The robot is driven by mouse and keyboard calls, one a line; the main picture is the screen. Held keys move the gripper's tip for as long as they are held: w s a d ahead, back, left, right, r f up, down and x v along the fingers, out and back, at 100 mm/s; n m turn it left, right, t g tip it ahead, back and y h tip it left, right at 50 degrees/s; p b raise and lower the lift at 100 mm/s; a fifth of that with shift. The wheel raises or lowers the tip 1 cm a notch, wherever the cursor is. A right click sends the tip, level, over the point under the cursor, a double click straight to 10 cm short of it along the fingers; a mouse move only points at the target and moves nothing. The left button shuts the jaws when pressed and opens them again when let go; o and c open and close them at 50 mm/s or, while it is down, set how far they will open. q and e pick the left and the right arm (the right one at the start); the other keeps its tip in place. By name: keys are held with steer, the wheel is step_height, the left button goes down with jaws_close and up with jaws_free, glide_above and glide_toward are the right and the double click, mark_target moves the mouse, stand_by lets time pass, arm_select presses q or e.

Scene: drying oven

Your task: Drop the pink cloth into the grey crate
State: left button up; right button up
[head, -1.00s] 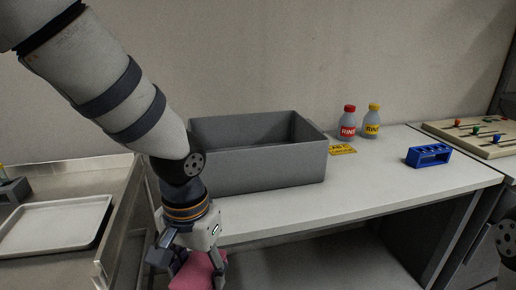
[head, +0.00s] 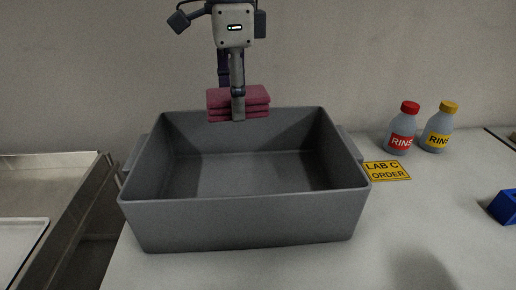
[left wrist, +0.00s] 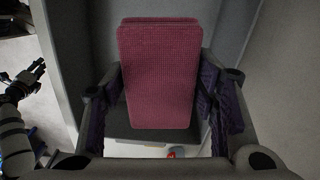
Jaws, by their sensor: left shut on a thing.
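The pink cloth (head: 255,98), a folded stack, is held by my left gripper (head: 238,106), one finger showing in front of it. In the head view it is at the back rim of the grey crate (head: 250,222), seemingly raised above it. In the left wrist view the cloth (left wrist: 159,75) sits between both fingers of the left gripper (left wrist: 160,95), with the crate's grey walls (left wrist: 232,30) around and beyond it. The crate looks empty inside. What seems to be my right gripper (left wrist: 25,82) is small at the left of the wrist view, its jaws unclear.
A red-capped bottle (head: 402,128) and a yellow-capped bottle (head: 439,128) stand right of the crate. A yellow label (head: 387,170) lies by its right side, and a blue rack (head: 505,206) is further right. A white tray (head: 18,250) is at left.

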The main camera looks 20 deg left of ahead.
arm_select(q)
steer(key=shift+w+f, duration=0.15)
steer(key=f, duration=0.5)
steer(key=shift+s+f, duration=0.25)
steer(key=shift+s, duration=0.15)
steer(key=o, duration=1.3)
step_height(320, 180, up, 12)
steer(key=shift+r, duration=0.1)
